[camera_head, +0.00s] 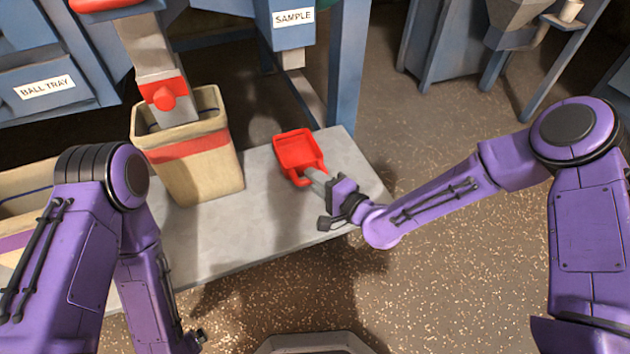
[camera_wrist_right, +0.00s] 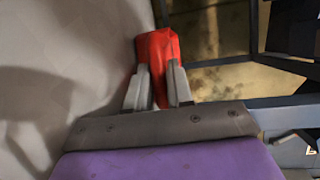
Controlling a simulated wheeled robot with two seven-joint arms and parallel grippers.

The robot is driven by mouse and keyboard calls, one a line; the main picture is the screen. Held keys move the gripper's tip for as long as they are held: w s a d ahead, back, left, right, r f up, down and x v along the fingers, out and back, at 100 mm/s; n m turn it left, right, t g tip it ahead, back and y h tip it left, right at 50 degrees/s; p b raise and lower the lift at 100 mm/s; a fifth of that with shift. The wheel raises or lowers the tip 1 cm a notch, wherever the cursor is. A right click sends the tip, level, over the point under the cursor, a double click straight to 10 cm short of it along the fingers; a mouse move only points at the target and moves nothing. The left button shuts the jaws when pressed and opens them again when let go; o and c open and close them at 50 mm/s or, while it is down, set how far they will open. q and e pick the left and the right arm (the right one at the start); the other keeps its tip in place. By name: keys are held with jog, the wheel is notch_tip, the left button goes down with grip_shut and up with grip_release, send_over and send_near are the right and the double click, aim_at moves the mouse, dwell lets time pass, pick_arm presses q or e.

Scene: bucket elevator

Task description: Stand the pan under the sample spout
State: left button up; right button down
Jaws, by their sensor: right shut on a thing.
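The red pan (camera_head: 298,150) is a shallow square scoop, open side up, over the right part of the grey slab. My right gripper (camera_head: 314,176) is shut on its handle, on the near side. In the right wrist view the red handle (camera_wrist_right: 158,62) sits between the two grey fingers (camera_wrist_right: 157,88). I cannot tell whether the pan touches the slab. The sample spout (camera_head: 293,58) is a pale square outlet below the blue box labelled SAMPLE (camera_head: 292,20), farther back than the pan.
A second sack (camera_head: 25,205) is at far left. A blue post (camera_head: 347,65) stands right of the spout. The slab between sack and pan is clear.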

jog(key=shift+f, duration=0.1)
jog(key=c, duration=1)
grip_release()
jog(key=shift+s+d+r, duration=0.2)
jog(key=p+v, duration=0.2)
jog(key=v, duration=0.8)
jog(key=shift+s+d+r+p, duration=0.1)
jog(key=shift+s+d+p, duration=0.1)
jog(key=shift+s+p, duration=0.15)
jog(key=shift+s+d, duration=0.2)
jog(key=shift+s, duration=0.05)
